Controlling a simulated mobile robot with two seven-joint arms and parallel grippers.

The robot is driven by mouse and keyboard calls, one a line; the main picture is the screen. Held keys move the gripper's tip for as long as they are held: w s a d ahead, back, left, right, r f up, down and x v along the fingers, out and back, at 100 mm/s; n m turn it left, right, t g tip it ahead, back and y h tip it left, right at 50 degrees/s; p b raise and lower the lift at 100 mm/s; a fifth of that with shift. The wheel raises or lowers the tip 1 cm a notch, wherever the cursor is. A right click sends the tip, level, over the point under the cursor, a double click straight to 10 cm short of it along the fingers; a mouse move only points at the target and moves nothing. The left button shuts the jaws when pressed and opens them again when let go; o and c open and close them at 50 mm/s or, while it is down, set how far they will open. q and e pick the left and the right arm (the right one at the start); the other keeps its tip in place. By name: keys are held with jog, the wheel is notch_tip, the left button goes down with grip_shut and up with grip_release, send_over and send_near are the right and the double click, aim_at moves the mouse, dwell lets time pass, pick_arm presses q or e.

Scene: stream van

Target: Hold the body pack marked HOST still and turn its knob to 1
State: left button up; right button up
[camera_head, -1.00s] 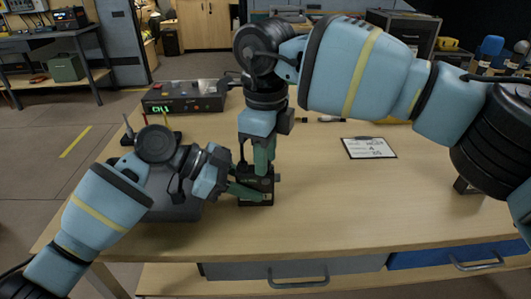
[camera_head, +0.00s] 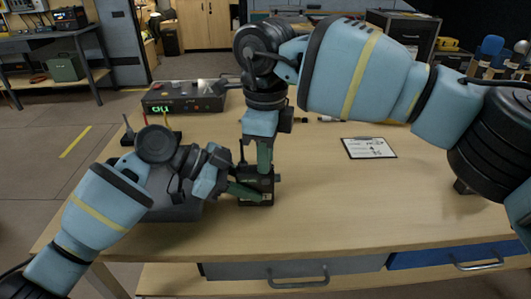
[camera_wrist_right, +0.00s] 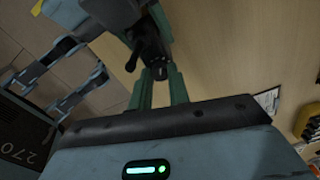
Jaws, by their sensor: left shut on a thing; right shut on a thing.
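A small dark body pack (camera_head: 256,199) stands upright near the table's front left; I cannot read its label. My left gripper (camera_head: 258,194), low from the left, is shut on the pack's body. My right gripper (camera_head: 264,172) comes down from above and is shut on the knob at the pack's top. In the right wrist view the knob (camera_wrist_right: 160,73) shows between the green fingertips of my right gripper (camera_wrist_right: 160,78), with the dark pack (camera_wrist_right: 150,45) beyond. The knob's setting cannot be read.
A black receiver box (camera_head: 185,96) with a green display stands at the back left of the wooden table (camera_head: 330,215). A clipboard (camera_head: 368,148) lies right of the pack. A grey case (camera_head: 170,207) sits behind my left arm. The table's right half is mostly clear.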

jog(key=shift+n, duration=0.3)
jog(key=shift+n, duration=1.4)
jog(key=shift+n, duration=1.4)
jog(key=shift+n, duration=1.4)
jog(key=o, duration=0.6)
